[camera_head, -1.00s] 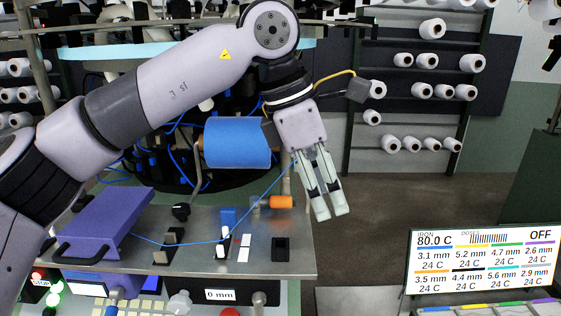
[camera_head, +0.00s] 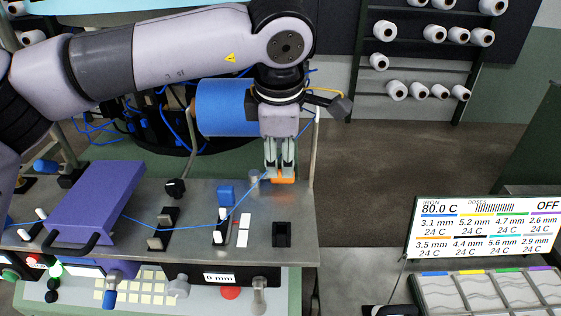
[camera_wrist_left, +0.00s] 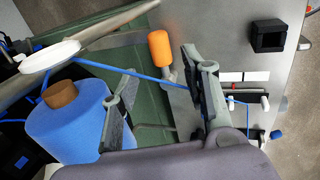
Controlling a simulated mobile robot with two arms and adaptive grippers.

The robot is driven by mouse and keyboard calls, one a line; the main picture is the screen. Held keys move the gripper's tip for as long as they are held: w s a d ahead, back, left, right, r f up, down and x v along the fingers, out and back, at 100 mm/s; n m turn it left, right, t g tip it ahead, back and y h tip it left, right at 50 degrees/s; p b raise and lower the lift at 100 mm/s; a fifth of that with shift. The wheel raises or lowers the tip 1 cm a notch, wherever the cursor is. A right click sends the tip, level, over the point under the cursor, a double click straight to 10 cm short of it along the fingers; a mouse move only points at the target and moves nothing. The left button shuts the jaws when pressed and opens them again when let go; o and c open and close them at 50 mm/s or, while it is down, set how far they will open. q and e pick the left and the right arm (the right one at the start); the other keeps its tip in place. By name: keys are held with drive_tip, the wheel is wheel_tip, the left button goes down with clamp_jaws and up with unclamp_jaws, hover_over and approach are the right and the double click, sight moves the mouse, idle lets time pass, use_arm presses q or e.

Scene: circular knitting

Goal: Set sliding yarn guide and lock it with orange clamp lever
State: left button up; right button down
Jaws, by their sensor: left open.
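The orange clamp lever (camera_head: 285,181) is at the right part of the grey machine panel, on a metal post. My left gripper (camera_head: 280,172) points down right over it, its fingertips overlapping the lever in the head view. In the left wrist view the orange lever (camera_wrist_left: 159,48) lies beyond the gap between the spread, empty fingers (camera_wrist_left: 160,66); I cannot tell whether they touch it. My right gripper is not in view.
A blue yarn cone (camera_head: 226,107) is close left of my left gripper. A purple box with a black handle (camera_head: 95,200) sits at the panel's left. A black square socket (camera_head: 281,234) is in front of the lever. A display (camera_head: 475,240) stands at right.

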sight(281, 172)
use_arm(q)
drive_tip(key=p+x, duration=0.1)
drive_tip(key=x, duration=0.4)
drive_tip(key=shift+p, duration=0.35)
drive_tip(key=shift+w+f, duration=0.15)
drive_tip(key=shift+f, duration=0.35)
drive_tip(key=c, duration=1)
